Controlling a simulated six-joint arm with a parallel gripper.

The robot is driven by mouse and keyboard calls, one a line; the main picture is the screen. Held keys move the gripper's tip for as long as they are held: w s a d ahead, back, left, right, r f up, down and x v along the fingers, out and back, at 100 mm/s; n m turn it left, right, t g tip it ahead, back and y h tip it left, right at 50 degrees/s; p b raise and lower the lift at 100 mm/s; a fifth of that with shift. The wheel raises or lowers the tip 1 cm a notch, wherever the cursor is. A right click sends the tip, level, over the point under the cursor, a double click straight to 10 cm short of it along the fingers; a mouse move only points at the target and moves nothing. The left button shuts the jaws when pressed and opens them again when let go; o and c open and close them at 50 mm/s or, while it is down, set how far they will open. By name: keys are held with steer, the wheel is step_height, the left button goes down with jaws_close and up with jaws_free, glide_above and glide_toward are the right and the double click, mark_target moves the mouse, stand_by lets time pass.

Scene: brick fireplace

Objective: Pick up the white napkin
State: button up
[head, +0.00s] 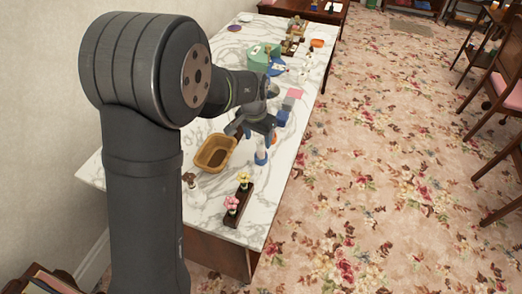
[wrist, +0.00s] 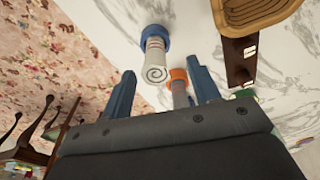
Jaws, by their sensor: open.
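The white napkin (wrist: 156,68) is a rolled cylinder with a spiral end, set in a blue holder (wrist: 153,38) on the marble table. In the head view the napkin (head: 261,143) stands upright in the blue holder (head: 260,159), partly hidden under my gripper. My gripper (wrist: 162,78) is open, with one blue finger on each side of the view. The napkin lies just beyond the fingertips, nearer the left finger in the wrist view. Nothing is held. Whether a finger touches it, I cannot tell.
A second pale roll with an orange ring (wrist: 178,76) shows between the fingers. A wicker basket (head: 203,160) stands left of the napkin. A dark tray (head: 236,216) with pink and yellow flowers is nearer the front. Pink and grey items (head: 293,93) lie behind.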

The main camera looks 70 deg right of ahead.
mark_target(261, 146)
steer(key=f, duration=0.3)
steer(key=d+f, duration=0.1)
steer(key=f, duration=0.1)
steer(key=shift+s, duration=0.4)
steer(key=c, duration=1.1)
